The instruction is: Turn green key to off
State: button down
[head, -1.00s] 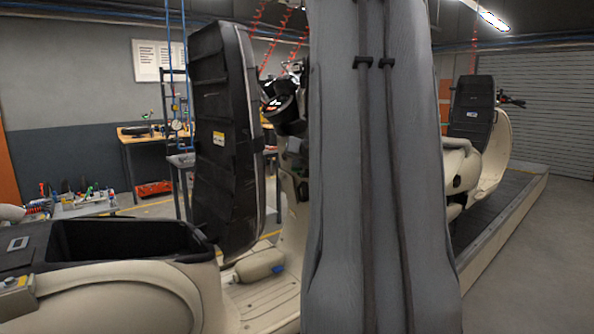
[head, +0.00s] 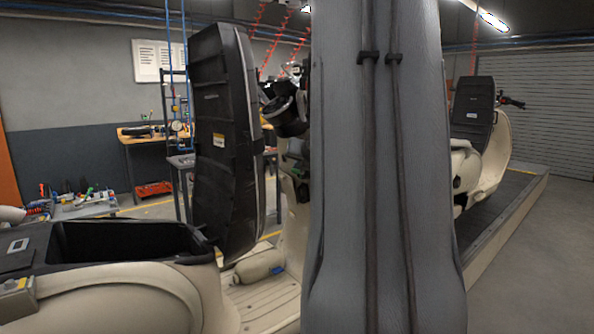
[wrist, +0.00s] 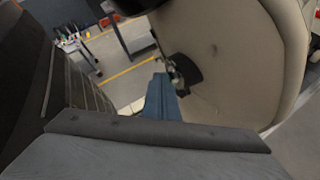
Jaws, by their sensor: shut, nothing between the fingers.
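In the wrist view, my gripper (wrist: 161,97) shows as blue fingers pointing up the picture, shut and empty. Just beyond and to the right of its tips is a dark lock fitting (wrist: 187,73) on the cream scooter panel (wrist: 235,60). A small greenish piece (wrist: 176,79) at the fitting's left side looks like the green key; its turned position is too small to tell. I cannot tell whether the fingertips touch it. In the head view, my grey arm stands in front of the scooter's front part, and the gripper is hidden.
The near scooter's raised black seat (head: 225,140) stands left of my arm, above its open storage bin (head: 130,240). A second scooter (head: 475,150) stands on the conveyor (head: 510,210) at right. A workbench (head: 150,135) is at the back left.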

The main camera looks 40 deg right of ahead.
jog(key=p+v, duration=0.2)
jog(key=v, duration=0.4)
jog(key=shift+r, duration=0.5)
jog(key=shift+s+d, duration=0.1)
jog(key=shift+s, duration=0.1)
dwell(0.6)
